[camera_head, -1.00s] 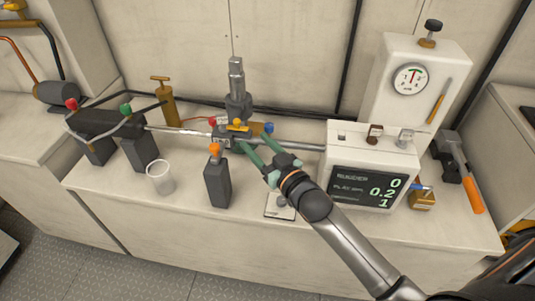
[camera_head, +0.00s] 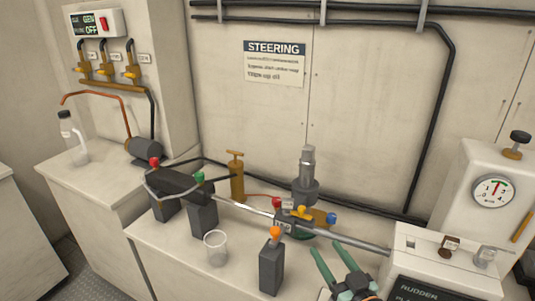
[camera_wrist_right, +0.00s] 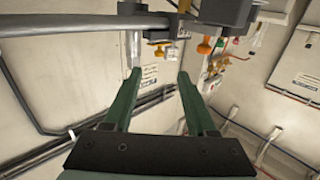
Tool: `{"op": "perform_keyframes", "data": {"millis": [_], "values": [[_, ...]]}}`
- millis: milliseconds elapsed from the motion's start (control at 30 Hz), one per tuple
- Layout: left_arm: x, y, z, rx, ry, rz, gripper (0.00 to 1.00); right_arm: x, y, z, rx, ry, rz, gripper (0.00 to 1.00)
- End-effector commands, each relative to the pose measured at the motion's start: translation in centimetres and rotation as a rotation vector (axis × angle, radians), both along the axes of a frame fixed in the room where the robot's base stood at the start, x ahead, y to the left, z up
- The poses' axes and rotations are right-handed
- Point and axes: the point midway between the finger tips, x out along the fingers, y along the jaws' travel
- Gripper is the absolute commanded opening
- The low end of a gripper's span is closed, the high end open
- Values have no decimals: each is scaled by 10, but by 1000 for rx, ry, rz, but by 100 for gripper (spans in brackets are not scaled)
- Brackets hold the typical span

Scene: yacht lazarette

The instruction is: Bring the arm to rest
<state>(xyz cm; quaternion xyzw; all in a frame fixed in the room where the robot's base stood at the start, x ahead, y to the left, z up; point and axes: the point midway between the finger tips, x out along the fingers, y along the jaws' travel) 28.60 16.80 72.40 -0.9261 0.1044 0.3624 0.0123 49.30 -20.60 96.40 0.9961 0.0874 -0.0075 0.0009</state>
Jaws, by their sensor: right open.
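My right gripper (camera_head: 325,247) is at the bottom of the head view, at the front right of the steering ram's valve block (camera_head: 292,222). Its two green fingers are spread apart with nothing between them. In the right wrist view the open fingers (camera_wrist_right: 159,74) also show empty, with the ram's rod (camera_wrist_right: 90,24) running across beyond them. The fingers look clear of the rod and of the dark post with an orange knob (camera_head: 271,266). Most of my right arm is below the picture. My left gripper is not in view.
A clear plastic cup (camera_head: 216,248) stands on the white bench left of the post. The rudder display unit (camera_head: 432,262) stands close on the right. A brass pump (camera_head: 236,178) is behind the ram. A bottle (camera_head: 72,136) stands on the far-left counter.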

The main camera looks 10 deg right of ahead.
Motion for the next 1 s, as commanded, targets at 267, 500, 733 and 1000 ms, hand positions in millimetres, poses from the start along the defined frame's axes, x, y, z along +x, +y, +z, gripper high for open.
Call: {"op": "perform_keyframes", "data": {"millis": [267,500,733,1000], "values": [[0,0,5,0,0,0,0,-84,15,-131,-41,362,-4,57],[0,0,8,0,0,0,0,-180,33,-215,-77,652,32,57],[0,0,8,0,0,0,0,-209,38,-233,-87,726,48,57],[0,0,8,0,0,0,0,-208,38,-232,-87,724,47,57]]}}
